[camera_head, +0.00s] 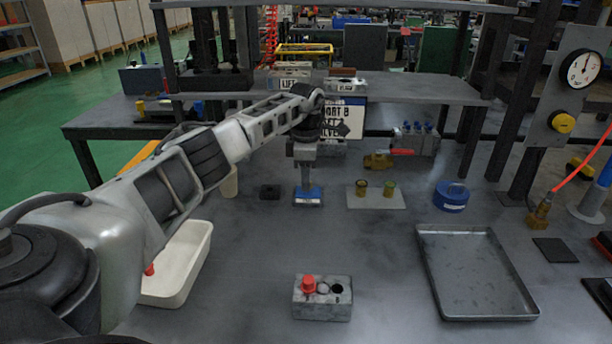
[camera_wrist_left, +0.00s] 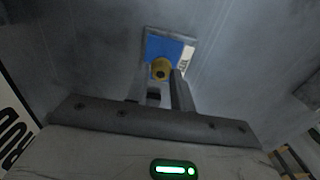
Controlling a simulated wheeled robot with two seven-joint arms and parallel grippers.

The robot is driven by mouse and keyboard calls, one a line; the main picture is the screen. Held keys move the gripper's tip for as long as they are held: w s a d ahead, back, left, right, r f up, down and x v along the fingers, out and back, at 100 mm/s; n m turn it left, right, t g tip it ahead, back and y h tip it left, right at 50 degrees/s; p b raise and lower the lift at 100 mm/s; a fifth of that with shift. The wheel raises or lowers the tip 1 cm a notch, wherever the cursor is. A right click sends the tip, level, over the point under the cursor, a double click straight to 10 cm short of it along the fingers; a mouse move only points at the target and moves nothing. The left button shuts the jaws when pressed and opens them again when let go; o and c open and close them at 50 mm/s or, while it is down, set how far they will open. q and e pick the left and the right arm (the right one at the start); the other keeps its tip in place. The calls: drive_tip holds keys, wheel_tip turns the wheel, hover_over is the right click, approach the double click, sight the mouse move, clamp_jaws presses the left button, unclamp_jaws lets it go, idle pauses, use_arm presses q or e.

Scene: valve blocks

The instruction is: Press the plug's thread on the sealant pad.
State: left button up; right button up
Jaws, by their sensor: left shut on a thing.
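The sealant pad (camera_head: 308,200) is a small blue slab with a pale label at its front edge, lying on the grey bench; it also shows in the wrist view (camera_wrist_left: 184,45). My left gripper (camera_head: 305,180) points straight down over the pad. In the wrist view the left gripper (camera_wrist_left: 162,84) is shut on a brass plug (camera_wrist_left: 161,68), which shows as a round, dark-centred end against the blue. The plug is hidden in the head view. I cannot tell whether its thread touches the pad. My right gripper is out of view.
A grey valve block (camera_head: 322,306) with a red cap stands in front. A white bin (camera_head: 196,255) is left, an empty metal tray (camera_head: 478,272) right. Two brass pieces stand on a pale plate (camera_head: 372,203), near a blue tin (camera_head: 451,196).

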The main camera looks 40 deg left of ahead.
use_arm(q)
drive_tip(key=shift+f, duration=0.1)
idle(0.4)
wheel_tip(320, 180, up, 2)
drive_tip(key=shift+r+p, duration=0.1)
drive_tip(key=shift+p, duration=0.85)
wheel_tip(320, 180, up, 2)
drive_tip(key=shift+p, duration=0.9)
wheel_tip(320, 180, up, 2)
drive_tip(key=shift+p, duration=0.9)
drive_tip(key=shift+r+p, duration=0.35)
drive_tip(key=shift+r, duration=0.1)
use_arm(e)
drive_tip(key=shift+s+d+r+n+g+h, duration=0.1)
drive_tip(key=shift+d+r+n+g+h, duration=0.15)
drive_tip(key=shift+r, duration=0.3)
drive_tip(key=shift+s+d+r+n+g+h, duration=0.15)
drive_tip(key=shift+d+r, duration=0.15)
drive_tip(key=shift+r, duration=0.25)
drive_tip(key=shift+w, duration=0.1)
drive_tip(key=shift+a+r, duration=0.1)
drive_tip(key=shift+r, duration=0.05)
